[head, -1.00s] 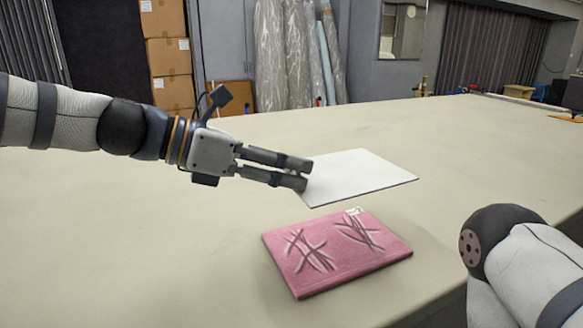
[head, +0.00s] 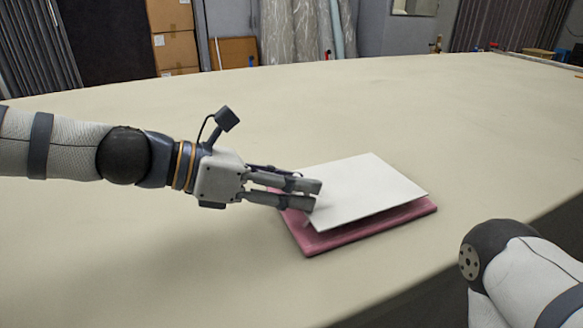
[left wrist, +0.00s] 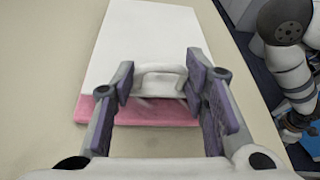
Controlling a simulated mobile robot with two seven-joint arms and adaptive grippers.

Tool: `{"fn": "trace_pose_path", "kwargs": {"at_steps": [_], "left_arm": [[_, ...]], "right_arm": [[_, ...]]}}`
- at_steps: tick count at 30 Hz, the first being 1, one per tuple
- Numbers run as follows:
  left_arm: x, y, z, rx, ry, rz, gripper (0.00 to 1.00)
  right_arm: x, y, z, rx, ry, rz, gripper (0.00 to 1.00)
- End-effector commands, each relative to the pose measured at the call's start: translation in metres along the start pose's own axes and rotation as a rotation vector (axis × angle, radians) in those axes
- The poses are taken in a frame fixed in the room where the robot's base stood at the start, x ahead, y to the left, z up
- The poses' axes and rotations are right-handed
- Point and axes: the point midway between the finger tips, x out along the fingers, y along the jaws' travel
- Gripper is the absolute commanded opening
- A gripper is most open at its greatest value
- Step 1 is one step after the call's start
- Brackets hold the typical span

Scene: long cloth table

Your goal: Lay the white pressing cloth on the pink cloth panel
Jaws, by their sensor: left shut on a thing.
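The white pressing cloth (head: 368,188) is a flat, stiff-looking sheet with a raised grip-like fold at its near edge. My left gripper (head: 316,195) is shut on that edge, and the fold shows between the fingers in the left wrist view (left wrist: 160,80). The cloth is over the pink cloth panel (head: 350,236) and hides most of it. The panel shows along the front and left edges, with shadow under the cloth's right side, where a gap appears. In the left wrist view a pink strip (left wrist: 150,114) shows below the cloth.
The long cloth table (head: 150,250) is bare around the panel. My right arm is at the lower right, apart from the cloth. Boxes (head: 174,35) and wrapped rolls (head: 290,30) stand behind the table.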

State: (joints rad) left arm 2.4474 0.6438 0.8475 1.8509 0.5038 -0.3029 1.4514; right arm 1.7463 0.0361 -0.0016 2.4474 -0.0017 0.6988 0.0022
Motion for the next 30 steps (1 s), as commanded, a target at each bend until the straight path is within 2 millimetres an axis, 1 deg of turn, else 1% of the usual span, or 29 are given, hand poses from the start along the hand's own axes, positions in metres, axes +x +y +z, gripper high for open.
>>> {"fn": "trace_pose_path", "kwargs": {"at_steps": [1,3,17,30], "left_arm": [[0.002,0.001,-0.004,-0.002,0.000,-0.001,0.00],[0.002,0.001,-0.006,-0.001,0.000,0.000,0.00],[0.003,0.001,-0.007,0.001,-0.001,0.000,0.00],[0.006,0.003,-0.015,0.000,-0.001,0.000,0.00]], "right_arm": [[0.002,0.000,0.001,0.000,-0.005,0.000,0.40],[0.003,0.000,0.001,0.000,-0.007,0.000,0.40],[0.003,0.000,0.001,-0.001,-0.008,0.001,0.40],[0.007,0.000,0.003,-0.001,-0.016,0.001,0.40]]}}
